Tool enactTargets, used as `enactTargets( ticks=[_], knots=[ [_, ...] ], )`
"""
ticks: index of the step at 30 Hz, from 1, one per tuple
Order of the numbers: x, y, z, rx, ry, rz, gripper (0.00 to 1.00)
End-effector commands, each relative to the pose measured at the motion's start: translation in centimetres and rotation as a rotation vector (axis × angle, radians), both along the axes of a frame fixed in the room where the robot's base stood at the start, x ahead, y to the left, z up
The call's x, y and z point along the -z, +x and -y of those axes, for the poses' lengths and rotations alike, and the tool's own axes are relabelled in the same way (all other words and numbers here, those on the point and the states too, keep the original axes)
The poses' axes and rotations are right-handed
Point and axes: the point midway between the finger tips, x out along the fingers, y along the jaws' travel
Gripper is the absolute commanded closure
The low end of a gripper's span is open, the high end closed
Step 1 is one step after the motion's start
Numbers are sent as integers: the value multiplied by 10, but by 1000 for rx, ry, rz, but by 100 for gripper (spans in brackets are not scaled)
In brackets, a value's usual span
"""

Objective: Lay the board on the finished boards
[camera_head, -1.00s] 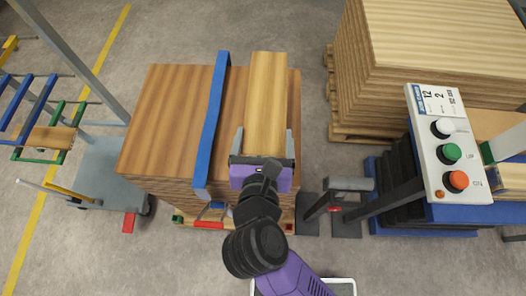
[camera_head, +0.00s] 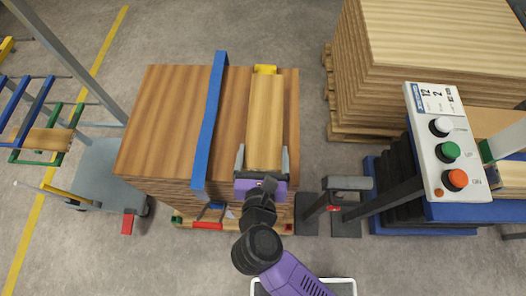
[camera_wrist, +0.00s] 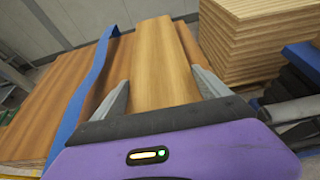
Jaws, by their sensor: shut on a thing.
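A light-brown board (camera_head: 264,115) lies lengthwise over the right part of a tall stack of darker finished boards (camera_head: 165,120). My gripper (camera_head: 262,160) is shut on the board's near end, with one grey finger along each long side. The wrist view also shows the board (camera_wrist: 162,65) between the fingers (camera_wrist: 163,90), running away from me over the stack (camera_wrist: 60,90). I cannot tell whether the board's underside touches the stack. The near end is hidden by the purple gripper body.
A blue strap (camera_head: 210,120) crosses the stack left of the board. A control panel (camera_head: 445,140) and another board stack (camera_head: 440,40) stand right. A grey cart (camera_head: 100,165) stands left.

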Motion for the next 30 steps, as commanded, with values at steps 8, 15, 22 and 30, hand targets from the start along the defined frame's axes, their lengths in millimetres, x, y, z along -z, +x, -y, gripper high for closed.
enactTargets(
  ticks=[8, 15, 22, 30],
  knots=[
    [7, 1, 1, 2, -1, 2, 72],
    [10, 0, 0, -1, 0, 3, 72],
    [11, 0, 0, 0, -1, 0, 0],
    [-2, 0, -1, -2, 2, 1, 0]
  ],
)
